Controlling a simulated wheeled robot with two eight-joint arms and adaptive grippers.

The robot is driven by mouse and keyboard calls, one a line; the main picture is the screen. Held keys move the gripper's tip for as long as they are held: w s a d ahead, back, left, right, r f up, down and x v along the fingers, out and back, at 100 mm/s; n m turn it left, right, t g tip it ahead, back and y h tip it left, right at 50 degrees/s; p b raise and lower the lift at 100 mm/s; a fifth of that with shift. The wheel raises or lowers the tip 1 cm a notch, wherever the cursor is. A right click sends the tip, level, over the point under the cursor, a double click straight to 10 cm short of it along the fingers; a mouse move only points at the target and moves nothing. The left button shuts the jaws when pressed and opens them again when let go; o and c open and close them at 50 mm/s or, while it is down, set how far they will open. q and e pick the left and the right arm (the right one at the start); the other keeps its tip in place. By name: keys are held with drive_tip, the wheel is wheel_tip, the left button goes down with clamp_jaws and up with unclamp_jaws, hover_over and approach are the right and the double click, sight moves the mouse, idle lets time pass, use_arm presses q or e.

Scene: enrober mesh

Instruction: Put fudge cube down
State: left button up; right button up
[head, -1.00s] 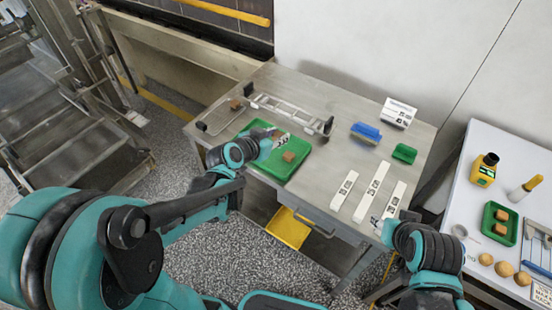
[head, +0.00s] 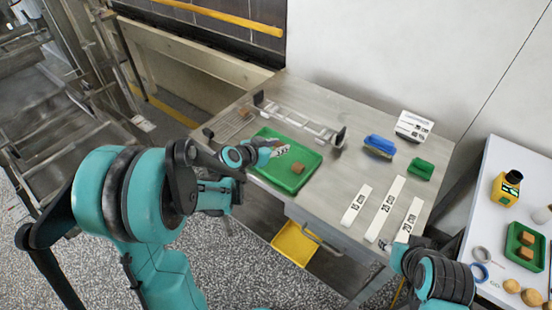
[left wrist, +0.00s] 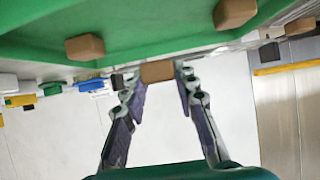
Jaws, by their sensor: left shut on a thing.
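My left gripper (head: 282,151) reaches in from the left, low over the green tray (head: 312,157) on the steel table. In the left wrist view its two fingers (left wrist: 157,82) are shut on a brown fudge cube (left wrist: 157,71). In the head view this cube is hidden or too small to make out. Another fudge cube (head: 298,169) lies in the tray, just right of the fingers; the wrist view shows a loose cube (left wrist: 85,47) at left and another (left wrist: 235,12) at upper right. My right gripper (head: 397,245) is near the table's front right edge; its fingers are unclear.
A wire mesh rack (head: 228,128) with a small brown piece lies left of the tray. A metal frame (head: 298,118) stands behind it. Labelled white strips (head: 386,208), a blue block (head: 379,145) and a small green tray (head: 420,169) are to the right.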

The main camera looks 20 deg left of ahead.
sight(276, 160)
use_arm(q)
drive_tip(key=shift+a+f, duration=0.2)
drive_tip(key=shift+a, duration=0.15)
drive_tip(key=shift+f, duration=0.2)
drive_tip(key=shift+f+b, duration=1.05)
drive_tip(key=shift+f, duration=0.75)
drive_tip(key=shift+f, duration=0.1)
drive_tip(key=o, duration=0.9)
drive_tip(key=shift+c, duration=0.2)
